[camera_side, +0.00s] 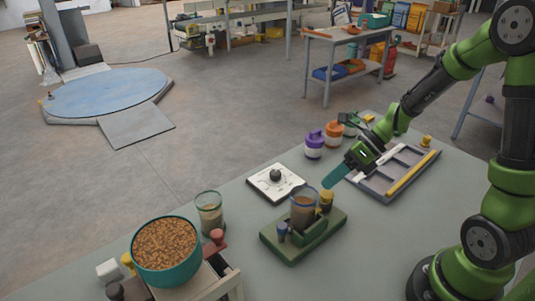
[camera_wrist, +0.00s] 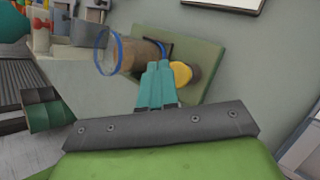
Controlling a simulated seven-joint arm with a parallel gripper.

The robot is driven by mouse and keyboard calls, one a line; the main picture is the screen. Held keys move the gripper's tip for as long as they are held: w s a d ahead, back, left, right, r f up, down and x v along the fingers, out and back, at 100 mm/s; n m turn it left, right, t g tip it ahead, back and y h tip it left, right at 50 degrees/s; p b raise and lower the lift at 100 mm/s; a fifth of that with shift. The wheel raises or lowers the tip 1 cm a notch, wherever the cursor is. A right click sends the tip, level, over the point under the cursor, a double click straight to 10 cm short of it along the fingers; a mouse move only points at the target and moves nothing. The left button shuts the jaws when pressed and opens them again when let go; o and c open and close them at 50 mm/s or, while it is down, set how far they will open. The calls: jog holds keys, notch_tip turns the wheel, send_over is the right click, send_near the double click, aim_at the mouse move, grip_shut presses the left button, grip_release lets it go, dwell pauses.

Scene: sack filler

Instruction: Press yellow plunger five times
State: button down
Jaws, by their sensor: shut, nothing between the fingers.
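The yellow plunger (camera_side: 326,197) stands on a green base (camera_side: 330,219), just behind a clear jar (camera_side: 304,213) partly filled with brown material. In the wrist view the round yellow plunger (camera_wrist: 181,72) shows right beside the fingertips, partly covered by them. My gripper (camera_side: 329,182) has teal fingers closed together and empty. It points down at a slant, with its tips just above the plunger. In the wrist view my gripper (camera_wrist: 160,68) lies between the blue-rimmed jar (camera_wrist: 140,55) and the plunger. I cannot tell whether the tips touch the plunger.
A blue-grey knob (camera_side: 282,232) stands at the base's front left. A white dial panel (camera_side: 276,182) lies behind it. A teal bowl of grain (camera_side: 166,250) and a second jar (camera_side: 209,211) stand left. A grey tray (camera_side: 394,171) lies right. The table's front middle is clear.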

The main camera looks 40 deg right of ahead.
aim_at(330, 192)
jog(key=shift+f, duration=0.1)
dwell(0.7)
jog(key=shift+f, duration=0.35)
jog(key=shift+f, duration=0.7)
dwell(0.8)
jog(key=shift+r, duration=1.15)
jog(key=shift+r, duration=2.5)
jog(key=shift+r, duration=0.1)
dwell(0.5)
